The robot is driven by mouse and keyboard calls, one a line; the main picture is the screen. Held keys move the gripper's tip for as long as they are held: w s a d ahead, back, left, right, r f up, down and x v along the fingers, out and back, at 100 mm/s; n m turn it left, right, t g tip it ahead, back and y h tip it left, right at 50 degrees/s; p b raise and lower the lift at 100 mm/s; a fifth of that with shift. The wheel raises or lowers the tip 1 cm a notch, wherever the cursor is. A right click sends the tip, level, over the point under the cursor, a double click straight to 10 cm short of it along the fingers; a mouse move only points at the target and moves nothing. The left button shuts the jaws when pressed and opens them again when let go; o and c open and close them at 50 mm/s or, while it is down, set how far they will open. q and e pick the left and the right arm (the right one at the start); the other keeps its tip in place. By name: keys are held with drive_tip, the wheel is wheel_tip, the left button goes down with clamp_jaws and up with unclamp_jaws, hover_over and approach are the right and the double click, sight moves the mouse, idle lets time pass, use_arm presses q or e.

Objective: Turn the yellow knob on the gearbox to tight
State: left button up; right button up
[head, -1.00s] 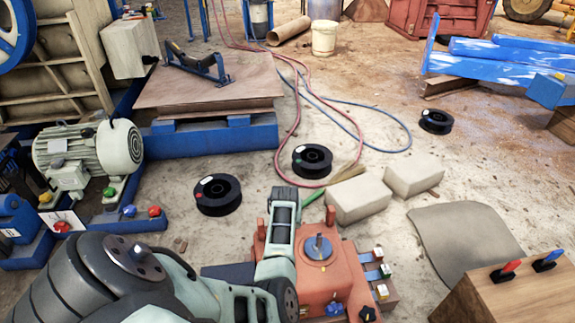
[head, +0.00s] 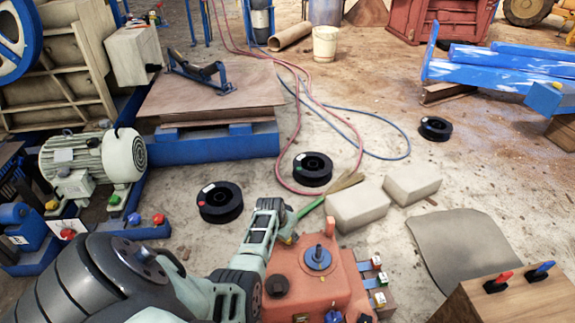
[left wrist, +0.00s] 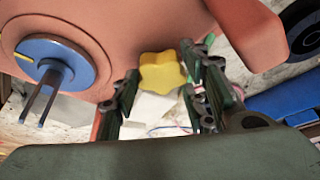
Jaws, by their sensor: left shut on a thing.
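The yellow knob (left wrist: 162,72) is star-shaped and sits on the side of the orange-red gearbox (left wrist: 150,25) in the left wrist view. My left gripper (left wrist: 160,80) has a finger on each side of the knob and is shut on it. In the head view the gearbox (head: 335,290) stands at the bottom centre, with a blue disc and shaft (head: 318,257) on top. My left gripper reaches its far left side there, and the knob is hidden. The blue disc (left wrist: 62,62) also shows in the left wrist view. My right gripper is out of view.
Small coloured switches (head: 377,281) stand right of the gearbox. Beyond it lie pale blocks (head: 357,205), black spools (head: 219,201) and hoses. A wooden box (head: 515,295) with red and blue levers is at lower right. A motor (head: 95,158) is at left.

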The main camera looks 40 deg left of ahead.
use_arm(q)
drive_tip(key=shift+w+d+r+m, duration=0.1)
drive_tip(key=shift+m, duration=0.3)
drive_tip(key=shift+m+h, duration=0.4)
drive_tip(key=shift+m, duration=0.4)
drive_tip(key=shift+m+h+b, duration=0.3)
drive_tip(key=shift+m+h, duration=0.2)
drive_tip(key=shift+m, duration=0.9)
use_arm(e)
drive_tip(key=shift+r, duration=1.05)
use_arm(q)
drive_tip(key=shift+d, duration=0.1)
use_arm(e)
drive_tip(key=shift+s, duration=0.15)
